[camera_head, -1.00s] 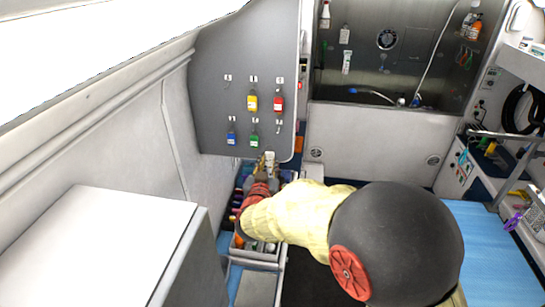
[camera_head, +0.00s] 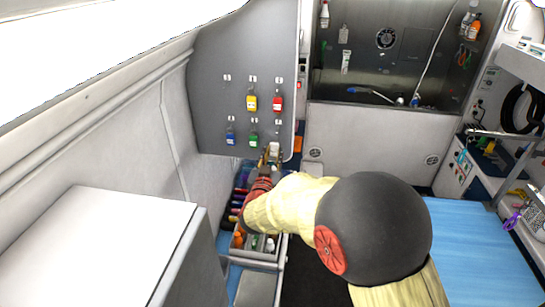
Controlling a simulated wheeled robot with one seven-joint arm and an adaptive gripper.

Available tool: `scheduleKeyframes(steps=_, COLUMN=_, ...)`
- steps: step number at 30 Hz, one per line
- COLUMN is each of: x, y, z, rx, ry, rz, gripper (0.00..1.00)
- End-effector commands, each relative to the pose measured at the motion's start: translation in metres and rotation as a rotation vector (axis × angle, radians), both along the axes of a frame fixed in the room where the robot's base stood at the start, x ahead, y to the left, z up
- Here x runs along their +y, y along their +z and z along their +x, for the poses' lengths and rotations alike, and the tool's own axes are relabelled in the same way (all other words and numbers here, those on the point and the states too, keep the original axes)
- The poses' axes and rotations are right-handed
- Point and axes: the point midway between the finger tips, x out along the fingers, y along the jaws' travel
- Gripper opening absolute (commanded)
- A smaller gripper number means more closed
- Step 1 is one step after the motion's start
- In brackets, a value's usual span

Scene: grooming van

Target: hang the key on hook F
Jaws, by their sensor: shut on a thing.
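A grey panel (camera_head: 220,60) carries two rows of small hooks with labels too small to read. In the top row the left hook (camera_head: 227,78) is bare, the middle holds a yellow-tagged key (camera_head: 251,102) and the right a red-tagged key (camera_head: 277,103). In the bottom row a blue-tagged key (camera_head: 231,138) and a green-tagged key (camera_head: 253,140) hang. The bottom right hook (camera_head: 278,123), in hook F's likely place, looks bare. My gripper (camera_head: 270,156) is shut on the key with a white tag (camera_head: 274,148), just below that hook. The fingers partly hide the key.
A crate (camera_head: 262,256) with bottles and coloured items stands on the floor below the panel. A white-topped cabinet (camera_head: 110,235) is at the lower left. A steel wash tub (camera_head: 385,65) is behind at the right, and a blue surface (camera_head: 480,250) lies at the lower right.

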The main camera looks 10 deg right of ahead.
Motion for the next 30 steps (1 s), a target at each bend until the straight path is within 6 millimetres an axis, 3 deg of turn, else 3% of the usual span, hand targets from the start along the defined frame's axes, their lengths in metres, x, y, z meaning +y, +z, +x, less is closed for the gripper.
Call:
scheduleKeyframes(steps=23, x=-0.017, y=-0.004, z=0.039, rx=0.001, ry=0.000, rz=0.000, gripper=0.03)
scheduleKeyframes(steps=30, x=-0.020, y=-0.014, z=0.048, rx=0.002, ry=0.000, rz=0.000, gripper=0.03)
